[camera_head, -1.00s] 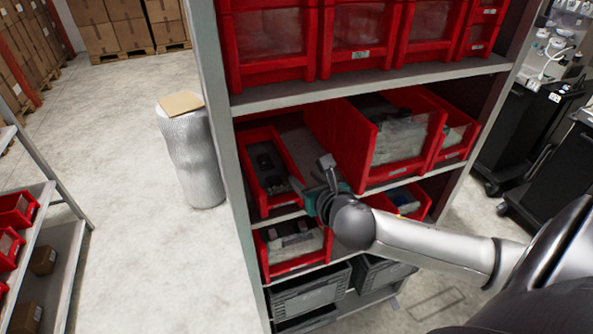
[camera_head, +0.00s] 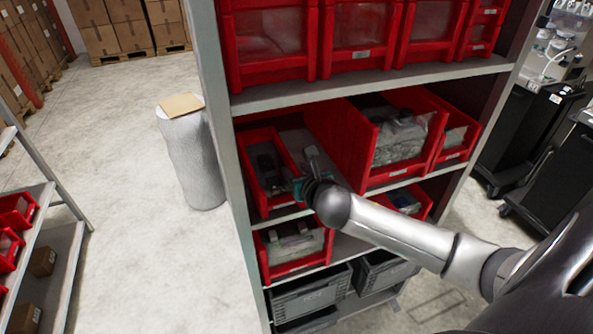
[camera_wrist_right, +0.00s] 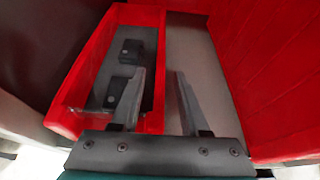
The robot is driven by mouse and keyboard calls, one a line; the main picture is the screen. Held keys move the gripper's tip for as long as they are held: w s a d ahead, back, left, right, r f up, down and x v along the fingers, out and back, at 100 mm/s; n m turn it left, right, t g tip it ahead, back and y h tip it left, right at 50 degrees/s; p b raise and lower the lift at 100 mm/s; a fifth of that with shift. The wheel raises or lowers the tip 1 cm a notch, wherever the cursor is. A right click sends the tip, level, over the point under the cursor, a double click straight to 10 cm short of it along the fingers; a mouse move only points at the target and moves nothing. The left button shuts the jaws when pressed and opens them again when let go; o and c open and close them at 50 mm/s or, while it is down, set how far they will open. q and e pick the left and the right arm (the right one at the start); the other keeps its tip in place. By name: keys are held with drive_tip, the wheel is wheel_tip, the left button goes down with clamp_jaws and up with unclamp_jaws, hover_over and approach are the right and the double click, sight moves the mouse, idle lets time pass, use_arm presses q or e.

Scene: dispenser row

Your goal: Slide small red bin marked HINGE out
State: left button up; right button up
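A small red bin (camera_head: 257,200) sits at the left end of the middle shelf with dark parts in it. No HINGE marking can be read on it. My right gripper (camera_head: 310,160) is at the bin's front right corner. In the right wrist view the bin (camera_wrist_right: 75,85) holds black blocks, and my right gripper (camera_wrist_right: 160,73) is open. One finger is over the inside of the bin and the other is outside, with the bin's right side wall between them. Whether either finger touches the wall cannot be told. My left gripper is not in view.
A larger red bin (camera_head: 370,160) with bagged contents stands to the right, across a narrow bare shelf strip. Red bins (camera_head: 268,58) fill the shelf above; another red bin (camera_head: 295,262) is below. The shelf's grey upright (camera_head: 222,150) is close on the left.

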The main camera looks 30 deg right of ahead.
clamp_jaws()
drive_tip(key=shift+f, duration=0.1)
idle(1.1)
